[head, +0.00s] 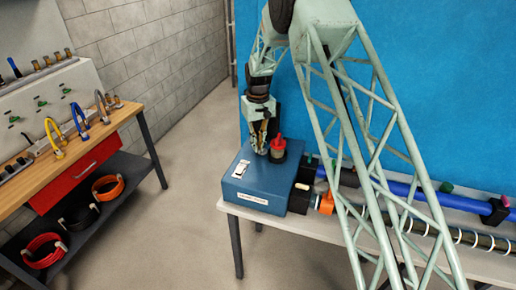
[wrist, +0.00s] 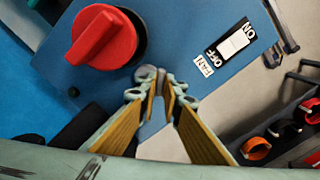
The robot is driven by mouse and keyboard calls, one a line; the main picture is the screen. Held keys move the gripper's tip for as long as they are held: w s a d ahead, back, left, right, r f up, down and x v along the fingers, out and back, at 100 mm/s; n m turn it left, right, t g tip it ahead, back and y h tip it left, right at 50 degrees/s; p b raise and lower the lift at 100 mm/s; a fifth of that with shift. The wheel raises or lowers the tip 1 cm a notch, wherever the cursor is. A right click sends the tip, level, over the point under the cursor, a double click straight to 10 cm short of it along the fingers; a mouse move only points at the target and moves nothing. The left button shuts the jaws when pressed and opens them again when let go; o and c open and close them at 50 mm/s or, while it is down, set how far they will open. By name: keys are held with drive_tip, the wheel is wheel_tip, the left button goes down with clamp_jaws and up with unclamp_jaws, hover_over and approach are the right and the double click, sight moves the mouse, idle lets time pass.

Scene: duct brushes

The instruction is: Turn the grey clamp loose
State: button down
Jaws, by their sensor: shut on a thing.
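I cannot pick out the grey clamp with certainty in either view. My gripper (head: 261,146) points down over the blue box (head: 235,185), just left of its red knob (head: 277,145). In the wrist view the two fingers (wrist: 165,82) with yellow pads reach towards the box's edge, with the red knob (wrist: 102,38) beyond them to the upper left. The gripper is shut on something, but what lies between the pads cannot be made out. A white FAN switch (wrist: 234,42) sits on the box top, to the right of the knob.
An orange fitting (head: 325,203) joins the box to a dark pipe with white bands (head: 420,227), partly behind my arm. A blue pipe (head: 400,190) runs behind it. A wooden bench (head: 125,117) at left carries yellow, blue and grey curved pieces (head: 101,103). The floor between is clear.

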drive_tip(key=n+b, duration=0.1)
drive_tip(key=n, duration=0.3)
drive_tip(key=shift+n, duration=0.3)
drive_tip(key=n+b, duration=0.1)
drive_tip(key=n, duration=0.3)
drive_tip(key=shift+n, duration=0.3)
idle(0.4)
drive_tip(key=c, duration=2.8)
unclamp_jaws()
drive_tip(key=shift+r, duration=0.15)
drive_tip(key=shift+r, duration=5.85)
drive_tip(key=shift+r, duration=0.1)
